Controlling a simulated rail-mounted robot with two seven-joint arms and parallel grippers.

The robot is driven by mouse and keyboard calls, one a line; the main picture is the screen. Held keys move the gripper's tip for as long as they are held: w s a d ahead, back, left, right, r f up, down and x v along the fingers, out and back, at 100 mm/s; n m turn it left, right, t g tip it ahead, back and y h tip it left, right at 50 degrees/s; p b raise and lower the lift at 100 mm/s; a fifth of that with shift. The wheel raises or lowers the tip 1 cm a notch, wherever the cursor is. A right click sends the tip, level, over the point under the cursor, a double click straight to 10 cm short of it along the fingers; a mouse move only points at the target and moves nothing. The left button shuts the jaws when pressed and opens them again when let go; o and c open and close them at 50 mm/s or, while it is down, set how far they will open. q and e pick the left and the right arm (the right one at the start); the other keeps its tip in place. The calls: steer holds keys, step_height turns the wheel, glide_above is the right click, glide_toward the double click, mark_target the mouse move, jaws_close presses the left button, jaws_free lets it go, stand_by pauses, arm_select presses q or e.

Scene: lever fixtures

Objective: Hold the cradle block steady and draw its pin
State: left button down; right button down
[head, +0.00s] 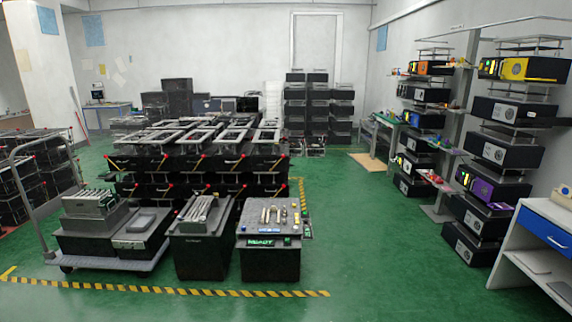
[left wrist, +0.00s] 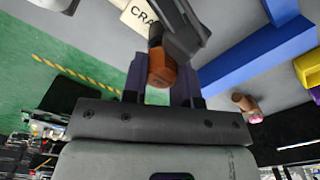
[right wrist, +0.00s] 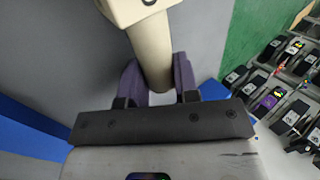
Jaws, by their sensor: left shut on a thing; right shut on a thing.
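In the left wrist view my left gripper (left wrist: 162,92) has its purple fingers shut on an orange-brown knob (left wrist: 162,68). The knob meets a dark grey bar (left wrist: 183,25); I cannot tell whether this is the pin. A cream block (left wrist: 139,16) with the letters "CRA" shows just beyond, cut off by the top edge. In the right wrist view my right gripper (right wrist: 158,88) is shut on a cream bar (right wrist: 150,48). The bar runs up to a cream block (right wrist: 132,10) with a dark marking, mostly out of frame.
A long blue bar (left wrist: 262,55), a yellow piece (left wrist: 308,68) and a brown peg with a pink end (left wrist: 246,103) are right of my left gripper. Blue edging (right wrist: 30,135) lies left of my right gripper. The head view shows crates, a trolley (head: 110,262) and open green floor (head: 380,250).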

arm_select(q)
steer(key=shift+r, duration=0.75)
arm_select(e)
steer(key=shift+d, duration=0.15)
stand_by(0.6)
arm_select(q)
steer(key=shift+r, duration=1.95)
steer(key=shift+r, duration=0.15)
steer(key=shift+r, duration=0.85)
arm_select(e)
steer(key=c, duration=1)
jaws_free()
arm_select(q)
steer(key=shift+w, duration=0.1)
arm_select(e)
steer(key=shift+o, duration=1.1)
